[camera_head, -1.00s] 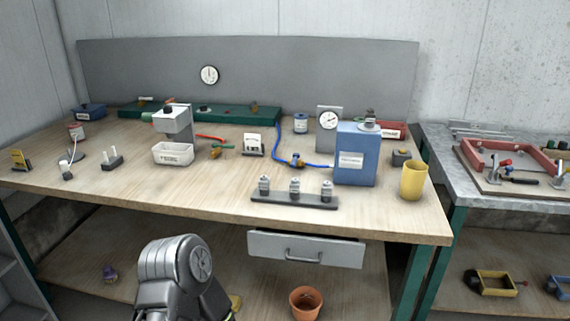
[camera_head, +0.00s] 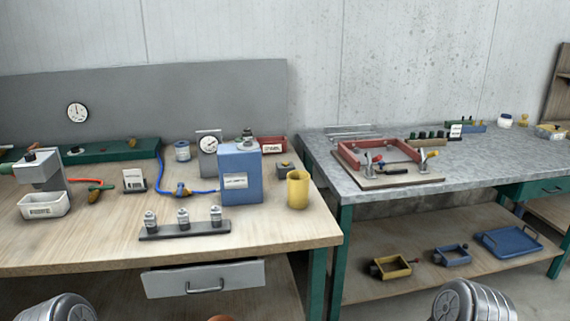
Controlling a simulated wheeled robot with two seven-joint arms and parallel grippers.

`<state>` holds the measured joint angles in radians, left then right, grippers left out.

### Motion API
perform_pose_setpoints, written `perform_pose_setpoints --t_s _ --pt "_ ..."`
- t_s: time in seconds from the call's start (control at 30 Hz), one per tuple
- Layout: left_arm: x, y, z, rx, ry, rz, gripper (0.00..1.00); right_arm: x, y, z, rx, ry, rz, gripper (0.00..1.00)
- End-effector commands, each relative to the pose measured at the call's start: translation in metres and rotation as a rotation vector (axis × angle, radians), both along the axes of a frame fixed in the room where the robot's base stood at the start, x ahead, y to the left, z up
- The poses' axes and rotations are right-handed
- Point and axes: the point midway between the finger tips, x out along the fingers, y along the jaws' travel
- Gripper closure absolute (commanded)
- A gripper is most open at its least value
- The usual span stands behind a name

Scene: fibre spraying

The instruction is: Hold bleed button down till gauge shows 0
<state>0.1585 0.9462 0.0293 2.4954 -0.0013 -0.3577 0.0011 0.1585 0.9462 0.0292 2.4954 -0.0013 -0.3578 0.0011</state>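The tank has a grey fitting (camera_head: 247,136) on top. A small dark box with a yellowish knob (camera_head: 285,171) sits right of the tank; I cannot tell whether this or the fitting is the bleed button. Only rounded grey links of my two arms show at the bottom edge; neither gripper is in view.
A yellow cup (camera_head: 298,189) stands right of the tank, near the bench's right end. A rack with three small jars (camera_head: 184,225) is in front. A white tray (camera_head: 45,205) is at left. A grey-topped bench (camera_head: 450,175) holds a red frame (camera_head: 349,155).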

Motion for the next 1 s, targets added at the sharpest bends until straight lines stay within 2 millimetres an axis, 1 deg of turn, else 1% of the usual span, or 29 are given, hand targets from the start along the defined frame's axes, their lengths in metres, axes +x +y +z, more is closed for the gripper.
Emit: perform_pose_setpoints --t_s 0.03,0.4,0.43,1.0 --pt "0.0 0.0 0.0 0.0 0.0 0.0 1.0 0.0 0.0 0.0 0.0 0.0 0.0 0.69" --pt "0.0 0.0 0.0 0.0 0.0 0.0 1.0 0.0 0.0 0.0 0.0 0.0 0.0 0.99" --pt "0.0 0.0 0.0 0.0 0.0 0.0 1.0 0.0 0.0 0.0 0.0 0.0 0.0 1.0" --pt "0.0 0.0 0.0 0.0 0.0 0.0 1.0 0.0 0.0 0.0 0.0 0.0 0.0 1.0"
